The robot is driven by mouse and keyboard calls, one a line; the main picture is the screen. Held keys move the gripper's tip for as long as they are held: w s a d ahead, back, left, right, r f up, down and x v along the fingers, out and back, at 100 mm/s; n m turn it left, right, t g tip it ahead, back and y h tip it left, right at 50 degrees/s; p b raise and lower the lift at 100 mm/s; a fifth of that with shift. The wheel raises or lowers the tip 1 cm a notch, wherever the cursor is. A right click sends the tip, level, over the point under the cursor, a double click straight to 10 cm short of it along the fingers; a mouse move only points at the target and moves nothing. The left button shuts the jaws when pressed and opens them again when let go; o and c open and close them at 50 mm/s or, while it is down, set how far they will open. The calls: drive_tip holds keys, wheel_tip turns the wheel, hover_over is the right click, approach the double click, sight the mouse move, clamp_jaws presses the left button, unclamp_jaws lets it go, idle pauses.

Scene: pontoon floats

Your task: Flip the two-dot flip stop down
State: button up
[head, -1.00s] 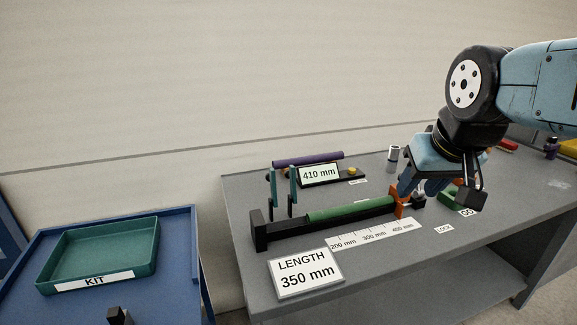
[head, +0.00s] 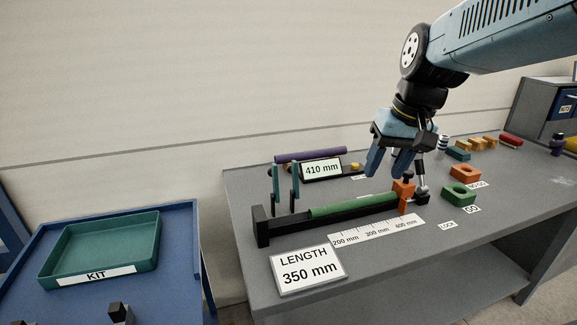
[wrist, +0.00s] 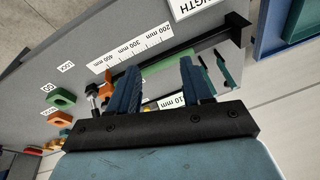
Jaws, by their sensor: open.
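Two teal flip stops stand upright at the left part of the black length fixture (head: 262,228). The left one (head: 275,188) and the right one (head: 294,188) are close together; their dots are too small to tell which has two. Both also show in the wrist view, right of my fingers, the nearer one to the edge (wrist: 223,70). A green bar (head: 350,206) lies along the fixture, with an orange block (head: 403,194) at its right end. My gripper (head: 387,172) is open and empty, above the bar's right part and well right of the stops.
A 350 mm length sign (head: 308,271) and a ruler strip (head: 376,231) lie in front of the fixture. A 410 mm display (head: 321,170) and purple bar (head: 309,156) are behind it. Orange and green blocks (head: 461,193) sit right. A teal kit tray (head: 100,249) is left.

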drive_tip(key=w+a+f+g+y, duration=0.3)
drive_tip(key=w+f, duration=0.1)
drive_tip(key=w, duration=0.4)
drive_tip(key=w+a+f+g+y, duration=0.3)
drive_tip(key=w+f+y, duration=0.1)
drive_tip(key=w, duration=0.5)
drive_tip(key=g+y, duration=0.1)
drive_tip(key=y, duration=0.8)
approach(291, 172)
drive_tip(key=shift+n, duration=0.4)
drive_tip(key=x, duration=0.6)
drive_tip(key=w+x, duration=0.1)
drive_tip(key=x, duration=0.2)
drive_tip(key=shift+a+r, duration=0.15)
drive_tip(key=shift+a, duration=0.35)
drive_tip(key=shift+c, duration=0.2)
clamp_jaws()
